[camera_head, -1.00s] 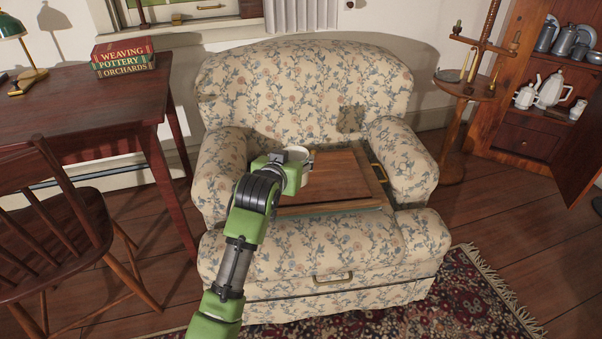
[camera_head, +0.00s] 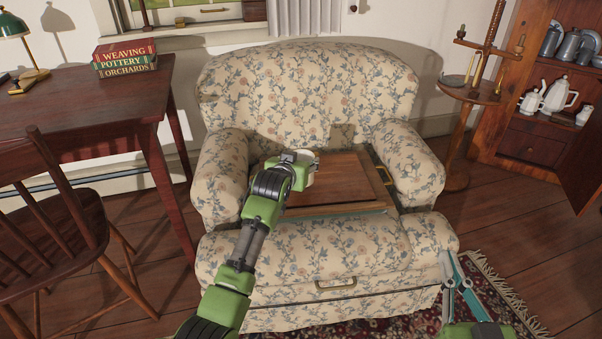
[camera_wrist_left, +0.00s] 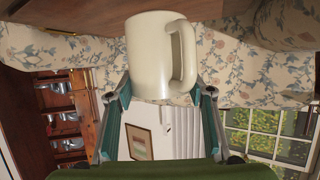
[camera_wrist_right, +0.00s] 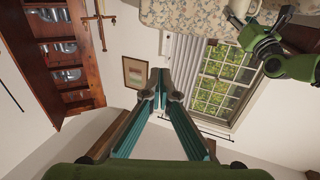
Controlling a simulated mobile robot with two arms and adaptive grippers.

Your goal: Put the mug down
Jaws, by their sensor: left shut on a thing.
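A white mug (camera_head: 312,162) is over the wooden panel (camera_head: 335,172) on the armchair's seat; I cannot tell if it touches the panel. My left gripper (camera_head: 303,158) is shut on the mug and partly hides it in the head view. In the left wrist view the mug (camera_wrist_left: 150,60) sits between the teal fingers (camera_wrist_left: 162,92), its handle to the right. My right gripper (camera_head: 446,262) is empty at the lower right of the head view, in front of the armchair. Its fingertips meet in the right wrist view (camera_wrist_right: 160,88).
The floral armchair (camera_head: 310,90) has raised arms on both sides of the panel. A desk with stacked books (camera_head: 125,57) and a chair (camera_head: 50,225) stand at left. A candle stand (camera_head: 470,95) and a cabinet with pewter (camera_head: 530,140) stand at right.

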